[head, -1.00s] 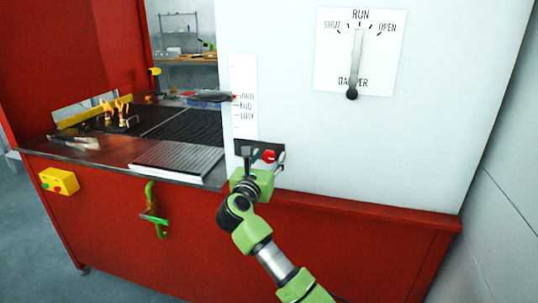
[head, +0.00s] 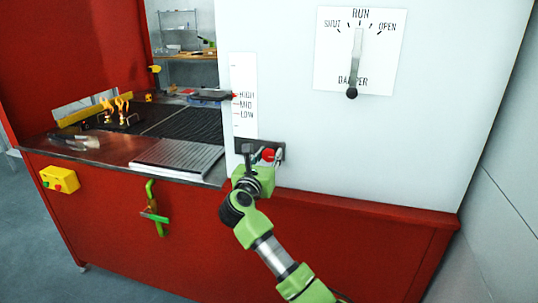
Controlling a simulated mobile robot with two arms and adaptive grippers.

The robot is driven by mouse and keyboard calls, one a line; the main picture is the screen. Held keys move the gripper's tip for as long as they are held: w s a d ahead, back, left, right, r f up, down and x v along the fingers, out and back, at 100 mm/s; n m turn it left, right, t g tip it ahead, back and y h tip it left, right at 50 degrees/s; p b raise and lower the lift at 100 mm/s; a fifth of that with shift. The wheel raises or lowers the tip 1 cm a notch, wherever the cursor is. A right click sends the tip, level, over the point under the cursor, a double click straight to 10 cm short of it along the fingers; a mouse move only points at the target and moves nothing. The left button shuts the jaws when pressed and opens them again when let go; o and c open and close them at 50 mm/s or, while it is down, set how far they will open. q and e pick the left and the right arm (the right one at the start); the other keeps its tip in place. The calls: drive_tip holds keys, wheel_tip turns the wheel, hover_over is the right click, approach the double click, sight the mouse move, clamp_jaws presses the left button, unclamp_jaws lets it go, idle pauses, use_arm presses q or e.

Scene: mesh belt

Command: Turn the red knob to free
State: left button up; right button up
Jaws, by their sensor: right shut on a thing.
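The red knob (head: 268,154) sits on a small dark plate (head: 238,147) low on the white panel, just above the red ledge. My right gripper (head: 265,155) is at the plate, with a finger to either side of the knob, and is shut on it. The gripper's body and wrist are just below the knob and cover part of the plate. Any markings for the knob's position cannot be read. My left gripper is not in view.
A HIGH/MID/LOW scale (head: 245,70) is above the knob, and a DAMPER dial (head: 386,60) points to RUN. At left are a mesh belt (head: 190,127) with flames beyond, a green handle (head: 153,212) and a yellow button box (head: 59,180). The lower red front is clear at right.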

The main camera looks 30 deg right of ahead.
drive_tip(key=shift+r+n+p, duration=0.1)
drive_tip(key=shift+n+p, duration=0.4)
drive_tip(key=shift+p, duration=0.1)
drive_tip(key=n+p, duration=1.1)
drive_tip(key=p, duration=0.1)
drive_tip(key=shift+r+n, duration=0.1)
drive_tip(key=shift+n, duration=0.3)
drive_tip(key=n+p, duration=0.3)
drive_tip(key=shift+a+f+n+p, duration=0.1)
drive_tip(key=shift+f+n+p, duration=0.15)
drive_tip(key=shift+n+p, duration=0.45)
drive_tip(key=shift+n, duration=0.3)
drive_tip(key=o, duration=1.1)
drive_tip(key=shift+w, duration=0.1)
